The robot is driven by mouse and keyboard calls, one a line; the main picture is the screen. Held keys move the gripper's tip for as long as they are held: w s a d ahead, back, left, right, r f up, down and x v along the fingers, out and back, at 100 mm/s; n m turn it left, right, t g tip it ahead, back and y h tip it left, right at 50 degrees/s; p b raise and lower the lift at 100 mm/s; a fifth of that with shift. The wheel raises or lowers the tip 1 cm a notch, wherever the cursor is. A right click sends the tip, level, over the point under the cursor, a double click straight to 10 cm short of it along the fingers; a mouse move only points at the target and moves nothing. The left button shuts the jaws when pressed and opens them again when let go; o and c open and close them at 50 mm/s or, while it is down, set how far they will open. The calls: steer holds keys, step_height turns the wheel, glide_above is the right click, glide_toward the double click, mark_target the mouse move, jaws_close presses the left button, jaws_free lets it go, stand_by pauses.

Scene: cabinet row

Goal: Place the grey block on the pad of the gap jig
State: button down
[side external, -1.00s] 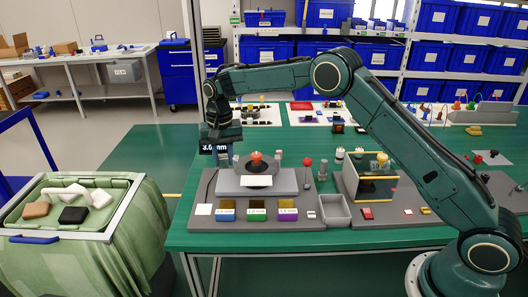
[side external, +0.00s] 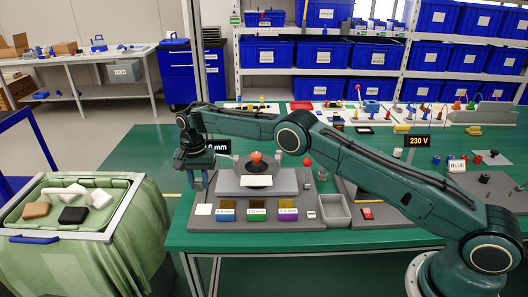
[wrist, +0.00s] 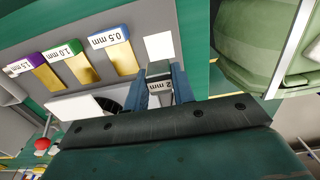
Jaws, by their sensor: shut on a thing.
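The grey block (wrist: 160,87), marked "2 mm", is held between the fingertips of my gripper (wrist: 161,84) in the wrist view. My gripper (side external: 198,181) is low over the left edge of the gap jig (side external: 298,222) in the side view, where the block is hard to make out. A white square pad (side external: 203,209) lies flat and bare at the jig's front left corner. In the wrist view the pad (wrist: 159,46) shows just beyond the fingertips, apart from the block in the picture. Height above the base cannot be told.
Gold gauges with blue (side external: 227,215), green (side external: 257,214) and purple (side external: 288,215) ends lie right of the pad. A raised grey step holds a dark disc with a red knob (side external: 256,156). A grey tray (side external: 334,210) stands right. A draped bin (side external: 75,215) is left.

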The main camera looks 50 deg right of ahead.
mark_target(199, 180)
steer(key=shift+f, duration=3.95)
steer(key=shift+f, duration=0.15)
steer(key=c, duration=1.2)
jaws_free()
steer(key=shift+o, duration=0.2)
step_height(199, 180, up, 12)
steer(key=shift+r, duration=0.15)
